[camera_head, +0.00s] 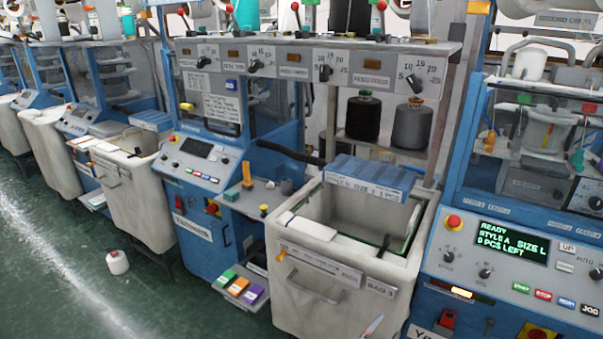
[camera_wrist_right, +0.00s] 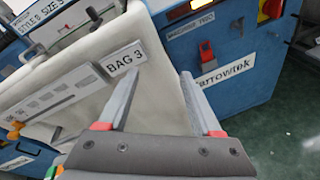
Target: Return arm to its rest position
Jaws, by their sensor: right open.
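My right gripper (camera_wrist_right: 158,80) is open in the right wrist view. Its two grey fingers with red bases are spread, with nothing between them. They are in front of the white bin labelled BAG 3 (camera_wrist_right: 85,75). In the head view only a small part of the right gripper (camera_head: 372,326) shows at the bottom edge, in front of the lower front of the BAG 3 bin (camera_head: 318,318). Most of the right arm is outside the frame. My left gripper is not in view.
A blue machine with a lit display (camera_head: 511,242) reading READY, STYLE A, SIZE L, 0 PCS LEFT stands right of the bin. Another blue machine (camera_head: 200,235) stands left. A white cone (camera_head: 118,262) is on the green floor, which is otherwise open at left (camera_head: 60,290).

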